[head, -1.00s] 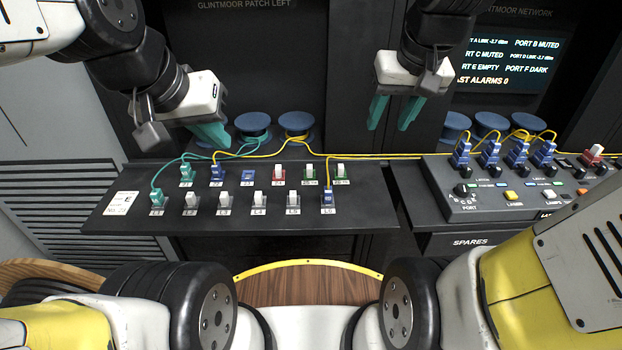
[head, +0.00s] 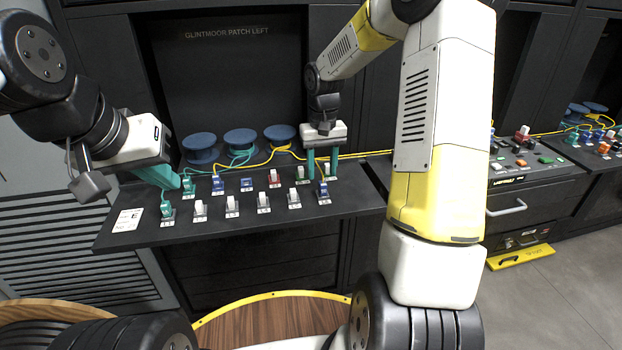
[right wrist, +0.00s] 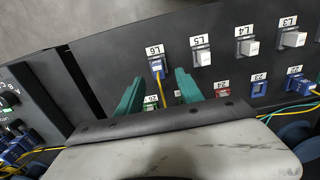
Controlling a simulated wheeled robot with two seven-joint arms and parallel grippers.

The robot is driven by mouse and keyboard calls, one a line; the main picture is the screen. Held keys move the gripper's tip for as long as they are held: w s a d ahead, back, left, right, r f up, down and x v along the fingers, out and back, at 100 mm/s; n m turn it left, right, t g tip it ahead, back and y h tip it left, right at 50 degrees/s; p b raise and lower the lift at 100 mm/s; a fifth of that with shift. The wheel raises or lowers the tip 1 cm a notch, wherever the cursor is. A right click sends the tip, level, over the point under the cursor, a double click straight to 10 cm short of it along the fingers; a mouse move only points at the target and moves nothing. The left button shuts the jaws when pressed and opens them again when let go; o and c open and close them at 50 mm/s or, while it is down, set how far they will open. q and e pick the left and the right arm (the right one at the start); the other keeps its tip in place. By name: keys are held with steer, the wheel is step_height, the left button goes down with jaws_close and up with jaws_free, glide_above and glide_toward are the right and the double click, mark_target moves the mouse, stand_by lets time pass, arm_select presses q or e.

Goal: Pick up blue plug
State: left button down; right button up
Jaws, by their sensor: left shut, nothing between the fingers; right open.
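A blue plug (head: 322,190) with a yellow cable sits upright in slot L6, at the front right of the patch board (head: 270,223). It also shows in the right wrist view (right wrist: 157,66). My right gripper (head: 322,178) is open, its teal fingers pointing down just behind this plug. In the right wrist view the open fingers (right wrist: 158,94) lie to either side of the plug's cable, and nothing is held. Another blue plug (head: 217,184) with a yellow cable stands in the back row. My left gripper (head: 172,184) is shut and empty near the teal plugs at the board's left end.
White plugs (head: 232,205) fill much of the front row. Blue spools (head: 240,142) stand behind, with loose teal and yellow cables. A second panel (head: 520,165) is further right.

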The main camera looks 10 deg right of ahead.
mark_target(323, 183)
step_height(323, 183, down, 5)
steer(key=shift+s+d+f, duration=0.1)
steer(key=shift+f, duration=0.05)
steer(key=shift+c, duration=0.4)
jaws_close()
